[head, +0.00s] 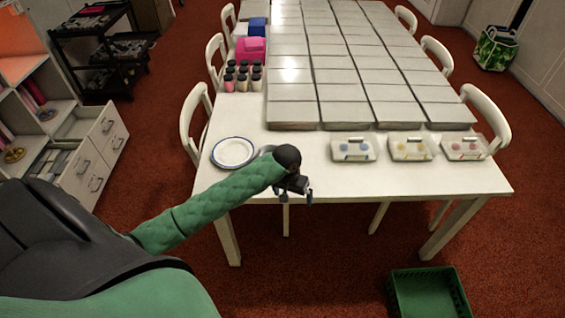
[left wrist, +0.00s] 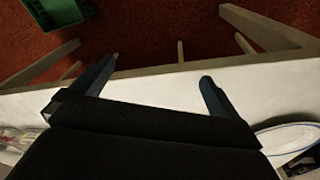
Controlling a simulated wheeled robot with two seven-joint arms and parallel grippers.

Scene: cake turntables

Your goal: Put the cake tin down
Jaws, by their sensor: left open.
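My left gripper (head: 297,190) is over the front edge of the white table (head: 370,182). In the left wrist view its two fingers (left wrist: 160,70) stand wide apart with nothing between them, above the table edge. I cannot make out a cake tin for certain. A small grey rounded shape (head: 266,150) shows partly behind my left wrist, beside the plate; my arm hides the rest of it. A white plate with a blue rim (head: 233,152) lies at the table's left front corner and also shows in the left wrist view (left wrist: 285,138). My right gripper is not in view.
Three small clear boxes (head: 353,149) stand in a row at the front right. Several flat grey slabs (head: 345,112) cover the middle and back. Dark-lidded jars (head: 242,77) and a pink box (head: 251,49) stand left. A green crate (head: 430,292) sits on the floor.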

